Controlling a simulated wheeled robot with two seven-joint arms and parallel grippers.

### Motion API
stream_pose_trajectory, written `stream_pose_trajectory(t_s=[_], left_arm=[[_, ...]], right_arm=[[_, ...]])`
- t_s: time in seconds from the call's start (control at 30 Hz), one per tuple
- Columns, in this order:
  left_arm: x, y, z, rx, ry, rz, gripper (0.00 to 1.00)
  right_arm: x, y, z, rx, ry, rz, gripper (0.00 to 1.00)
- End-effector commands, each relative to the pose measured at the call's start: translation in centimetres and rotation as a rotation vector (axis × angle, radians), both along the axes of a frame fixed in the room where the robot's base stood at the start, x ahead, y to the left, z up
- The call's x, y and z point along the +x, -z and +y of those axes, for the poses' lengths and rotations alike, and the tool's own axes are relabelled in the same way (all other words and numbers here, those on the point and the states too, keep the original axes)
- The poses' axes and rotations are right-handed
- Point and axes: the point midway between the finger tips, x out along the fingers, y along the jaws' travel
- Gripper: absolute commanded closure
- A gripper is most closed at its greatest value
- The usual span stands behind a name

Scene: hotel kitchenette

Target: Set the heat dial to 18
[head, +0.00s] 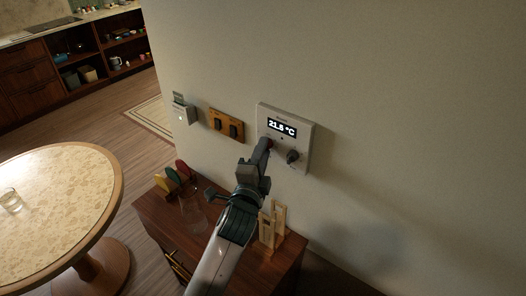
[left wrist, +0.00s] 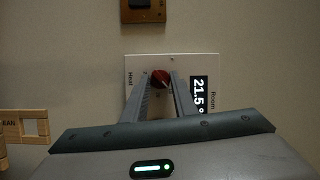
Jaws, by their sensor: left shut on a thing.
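A pale wall panel (head: 305,128) has a dark display (head: 282,128) that reads 21.5 °C. Below the display are a red knob (head: 268,143) on the left and a dark knob (head: 293,156) on the right. My left gripper (head: 266,147) is shut on the red knob. In the left wrist view, the fingers of my left gripper (left wrist: 161,84) flank the red knob (left wrist: 160,77), next to the word "Heat" on the panel (left wrist: 134,64). The fingers hide part of the dial markings. My right gripper is not in view.
An orange switch plate (head: 226,125) and a small pale box (head: 183,113) are on the wall to the left. Below stands a brown cabinet (head: 150,212) bearing wooden frames (head: 272,225) and colored discs (head: 182,170). A round table (head: 85,190) is at left.

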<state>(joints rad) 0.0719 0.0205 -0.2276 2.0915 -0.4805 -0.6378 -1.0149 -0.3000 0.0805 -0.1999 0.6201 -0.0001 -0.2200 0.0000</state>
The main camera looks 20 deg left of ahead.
Motion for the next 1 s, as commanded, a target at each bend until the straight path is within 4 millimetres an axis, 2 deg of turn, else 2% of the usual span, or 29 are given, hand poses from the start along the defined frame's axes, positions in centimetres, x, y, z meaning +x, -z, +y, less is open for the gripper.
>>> stream_pose_trajectory(t_s=[0.07, 0.1, 0.17, 0.47, 0.67, 0.87, 1.0], left_arm=[[0.0, -0.1, 0.0, 0.001, 0.0, -0.003, 0.97], [0.0, -0.1, 0.1, 0.001, 0.0, -0.003, 0.7], [0.0, -0.1, 0.1, 0.001, 0.0, -0.002, 0.56], [0.0, 0.0, 0.0, 0.001, 0.0, -0.001, 0.56], [-0.7, 0.2, 0.0, 0.002, 0.001, -0.001, 0.56], [-2.9, 0.4, -0.1, 0.001, 0.001, -0.001, 0.56], [-5.4, 0.5, -0.3, 0.002, 0.001, -0.001, 0.56]], right_arm=[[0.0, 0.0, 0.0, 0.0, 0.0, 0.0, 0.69], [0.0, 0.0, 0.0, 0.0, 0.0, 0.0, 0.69], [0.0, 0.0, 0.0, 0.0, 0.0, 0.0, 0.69], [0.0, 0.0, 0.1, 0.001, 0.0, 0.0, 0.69], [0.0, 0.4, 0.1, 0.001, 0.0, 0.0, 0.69], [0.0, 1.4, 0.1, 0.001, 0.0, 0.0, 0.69], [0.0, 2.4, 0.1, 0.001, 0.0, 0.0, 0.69]])
